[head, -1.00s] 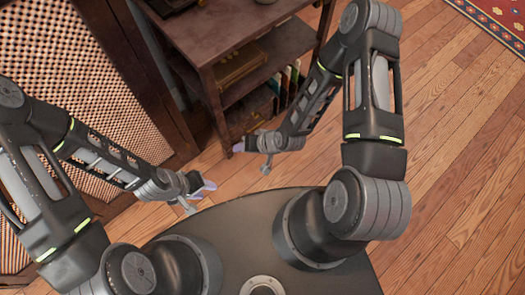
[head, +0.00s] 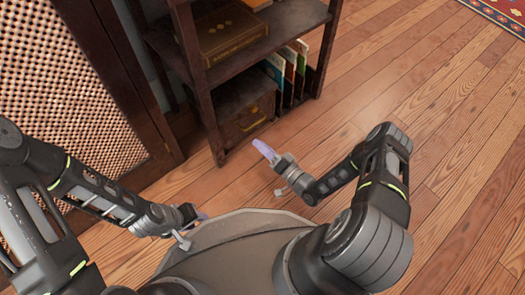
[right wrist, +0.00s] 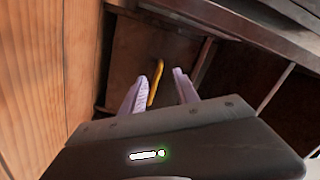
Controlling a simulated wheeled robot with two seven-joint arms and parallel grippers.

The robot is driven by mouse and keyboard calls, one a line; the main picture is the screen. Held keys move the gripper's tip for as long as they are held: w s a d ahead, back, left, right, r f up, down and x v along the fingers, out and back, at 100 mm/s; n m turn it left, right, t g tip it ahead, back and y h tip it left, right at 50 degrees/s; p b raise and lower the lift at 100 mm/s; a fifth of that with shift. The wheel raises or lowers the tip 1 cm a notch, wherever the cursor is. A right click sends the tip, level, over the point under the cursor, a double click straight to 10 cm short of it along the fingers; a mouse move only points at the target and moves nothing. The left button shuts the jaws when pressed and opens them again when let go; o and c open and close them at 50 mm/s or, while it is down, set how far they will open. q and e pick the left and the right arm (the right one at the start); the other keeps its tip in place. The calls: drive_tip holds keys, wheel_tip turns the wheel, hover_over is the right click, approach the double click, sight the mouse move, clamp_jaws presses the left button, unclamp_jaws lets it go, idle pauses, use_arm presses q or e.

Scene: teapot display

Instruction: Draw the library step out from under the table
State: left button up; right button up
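A dark wooden box with a yellow handle, which looks like the library step (head: 232,116), sits at floor level under the dark shelved table (head: 191,60). Its handle faces out, and in the right wrist view the handle (right wrist: 155,85) shows between and beyond my fingers. My right gripper (head: 262,147) is low in front of the step, its pale purple fingers pointing at it. The right wrist view shows these fingers (right wrist: 160,92) apart, with nothing held. My left gripper (head: 199,216) is near the front of my base, away from the step; its fingers are partly hidden.
Several upright books (head: 288,72) stand right of the step. A brown box (head: 228,35) lies on the shelf above. A woven-panel cabinet (head: 60,80) stands at the left. The wooden floor (head: 440,130) to the right is clear up to a red rug (head: 505,12).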

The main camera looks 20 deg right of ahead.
drive_tip(key=b+x, duration=0.2)
drive_tip(key=x, duration=0.5)
drive_tip(key=shift+w+a, duration=0.2)
drive_tip(key=shift+w, duration=0.15)
drive_tip(key=shift+c, duration=0.4)
drive_tip(key=c, duration=0.6)
drive_tip(key=shift+r, duration=0.15)
clamp_jaws()
idle(0.3)
